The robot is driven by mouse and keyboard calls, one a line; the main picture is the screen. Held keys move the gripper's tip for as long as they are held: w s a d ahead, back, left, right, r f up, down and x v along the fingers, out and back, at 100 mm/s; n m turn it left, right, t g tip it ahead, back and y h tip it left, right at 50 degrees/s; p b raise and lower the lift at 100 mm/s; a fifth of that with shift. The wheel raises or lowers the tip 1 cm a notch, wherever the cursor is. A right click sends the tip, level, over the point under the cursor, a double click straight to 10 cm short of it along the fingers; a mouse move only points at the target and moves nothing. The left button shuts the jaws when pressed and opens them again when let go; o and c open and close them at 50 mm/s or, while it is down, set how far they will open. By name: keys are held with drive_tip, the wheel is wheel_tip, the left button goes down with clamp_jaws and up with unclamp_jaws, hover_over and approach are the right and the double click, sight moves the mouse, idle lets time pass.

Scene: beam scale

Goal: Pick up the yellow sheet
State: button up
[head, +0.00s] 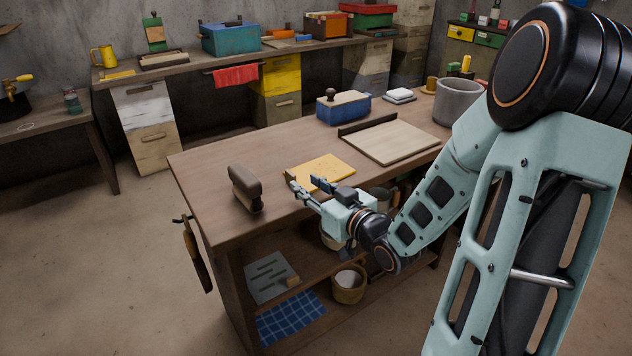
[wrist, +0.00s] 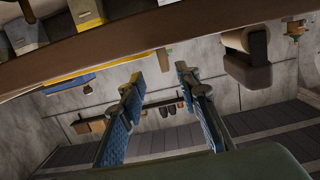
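The yellow sheet (head: 325,168) lies flat near the front edge of the wooden workbench (head: 215,160) in the head view. My gripper (head: 304,187) is at the bench's front edge, just in front of the sheet, with its fingers partly overlapping the sheet in the picture. In the wrist view my gripper (wrist: 159,78) has its two fingers well apart with nothing between them. The wrist picture looks upside down, with the bench edge across the top. A thin yellow strip beside that edge seems to be the sheet seen edge-on. I cannot tell whether the fingers touch it.
A dark brown block-like tool (head: 246,188) stands left of the sheet. A pale board (head: 390,141) with a dark raised edge lies to the right. A blue box (head: 343,106) and a grey bucket (head: 458,101) stand farther back.

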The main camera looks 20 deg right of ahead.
sight(295, 176)
drive_tip(key=shift+x, duration=1.15)
drive_tip(key=shift+a+r+b+x, duration=0.15)
drive_tip(key=shift+b+x, duration=0.1)
drive_tip(key=shift+x, duration=0.65)
drive_tip(key=shift+a+r+b+x, duration=0.15)
drive_tip(key=shift+b+x, duration=0.1)
drive_tip(key=shift+x, duration=0.65)
drive_tip(key=shift+r+b+x, duration=0.15)
drive_tip(key=shift+b+x, duration=0.1)
drive_tip(key=shift+x, duration=0.65)
clamp_jaws()
